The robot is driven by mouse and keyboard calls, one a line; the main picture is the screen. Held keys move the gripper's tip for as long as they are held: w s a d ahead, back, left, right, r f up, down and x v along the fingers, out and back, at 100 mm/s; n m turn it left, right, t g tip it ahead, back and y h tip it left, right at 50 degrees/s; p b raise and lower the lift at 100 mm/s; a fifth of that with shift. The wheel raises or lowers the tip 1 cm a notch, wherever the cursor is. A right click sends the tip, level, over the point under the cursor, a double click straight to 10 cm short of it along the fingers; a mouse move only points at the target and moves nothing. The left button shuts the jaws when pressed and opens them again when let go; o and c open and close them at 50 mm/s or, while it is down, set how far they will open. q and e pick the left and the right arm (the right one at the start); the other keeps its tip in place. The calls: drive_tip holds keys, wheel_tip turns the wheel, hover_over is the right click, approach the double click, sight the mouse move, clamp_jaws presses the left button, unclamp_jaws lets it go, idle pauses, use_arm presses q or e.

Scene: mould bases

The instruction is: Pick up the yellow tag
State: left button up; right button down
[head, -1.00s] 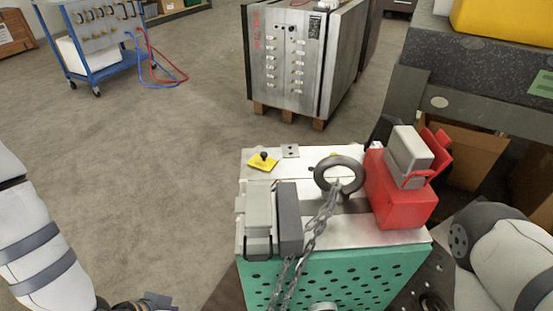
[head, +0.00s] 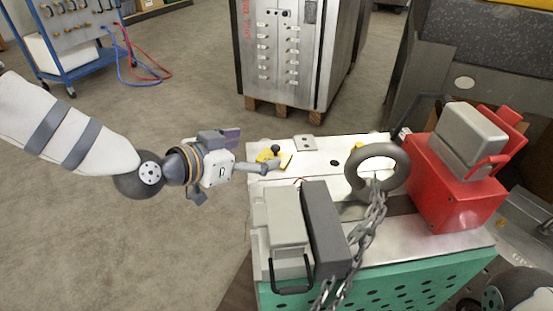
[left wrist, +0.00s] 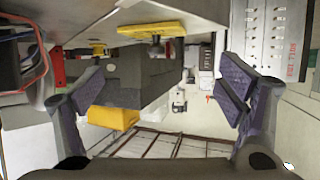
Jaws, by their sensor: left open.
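The yellow tag (head: 286,160) lies on the pale top of the mould base (head: 325,152), near its back left corner. A black knob (head: 275,149) stands up from it. In the left wrist view the tag (left wrist: 152,30) shows near the top, upside down, ahead of the jaws. My left gripper (head: 248,153) reaches in from the left beside the tag, and one finger partly covers it in the head view. Its two fingers are spread wide with nothing between them in the left wrist view (left wrist: 158,88). Contact with the tag cannot be told. My right gripper is not seen.
A large steel mould on a pallet (head: 290,55) stands behind.

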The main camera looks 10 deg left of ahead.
sight(273, 150)
use_arm(q)
drive_tip(key=x, duration=0.2)
drive_tip(key=b+x, duration=0.1)
drive_tip(key=x, duration=0.2)
drive_tip(key=shift+d+f+b, duration=0.3)
drive_tip(key=shift+d+f, duration=0.05)
drive_tip(key=shift+c, duration=0.4)
drive_tip(key=c, duration=1.7)
